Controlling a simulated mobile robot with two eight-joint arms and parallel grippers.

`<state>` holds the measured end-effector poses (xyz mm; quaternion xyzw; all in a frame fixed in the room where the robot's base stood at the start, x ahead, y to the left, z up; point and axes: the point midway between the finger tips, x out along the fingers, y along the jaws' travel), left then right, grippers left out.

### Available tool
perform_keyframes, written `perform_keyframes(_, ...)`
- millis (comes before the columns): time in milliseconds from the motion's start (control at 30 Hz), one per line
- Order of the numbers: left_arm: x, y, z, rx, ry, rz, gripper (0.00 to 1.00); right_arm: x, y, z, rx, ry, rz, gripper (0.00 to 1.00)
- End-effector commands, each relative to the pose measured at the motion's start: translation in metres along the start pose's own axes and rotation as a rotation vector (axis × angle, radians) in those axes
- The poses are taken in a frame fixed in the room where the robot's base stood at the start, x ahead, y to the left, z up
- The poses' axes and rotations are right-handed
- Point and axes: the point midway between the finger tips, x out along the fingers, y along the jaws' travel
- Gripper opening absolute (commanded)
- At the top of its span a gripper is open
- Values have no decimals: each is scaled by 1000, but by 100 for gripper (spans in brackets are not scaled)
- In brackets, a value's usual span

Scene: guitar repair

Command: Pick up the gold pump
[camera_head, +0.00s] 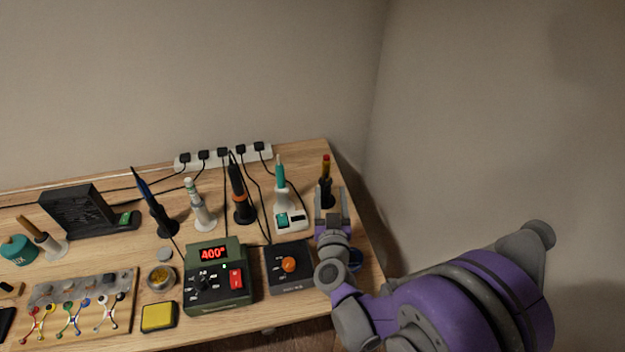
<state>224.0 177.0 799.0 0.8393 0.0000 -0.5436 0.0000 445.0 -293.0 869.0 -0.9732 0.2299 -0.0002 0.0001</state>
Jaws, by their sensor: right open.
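A slim pump-like tool with a gold-orange body and reddish top (326,168) stands upright in a dark holder (327,191) near the table's right edge. It looks like the gold pump, though it is small in view. My right gripper (332,198) is open and empty. Its fingers point toward the back of the table and overlap the lower part of the dark holder in the picture. I cannot tell whether they touch it. My left gripper is not in view.
Several upright tools stand leftward, including a teal-handled one (281,172) and a black-orange one (236,185). A green station (217,290) and a black box with orange knob (289,268) sit in front. A power strip (225,158) with cables runs along the back.

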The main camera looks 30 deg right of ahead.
Motion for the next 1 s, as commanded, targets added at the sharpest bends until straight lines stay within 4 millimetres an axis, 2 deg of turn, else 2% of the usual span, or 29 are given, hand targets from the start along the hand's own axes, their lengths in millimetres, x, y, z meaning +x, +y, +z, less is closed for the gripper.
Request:
perform_keyframes(300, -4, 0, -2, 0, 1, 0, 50, 46, -1, -2, -2, 0, -1, 62)
perform_keyframes(533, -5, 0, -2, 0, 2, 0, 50, 64, -5, -2, 0, 0, -3, 62)
perform_keyframes(800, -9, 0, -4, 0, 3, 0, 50, 102, -9, -2, -1, 0, -2, 62)
perform_keyframes(1000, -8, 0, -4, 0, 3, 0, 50, 103, -9, -2, -1, 0, -4, 62)
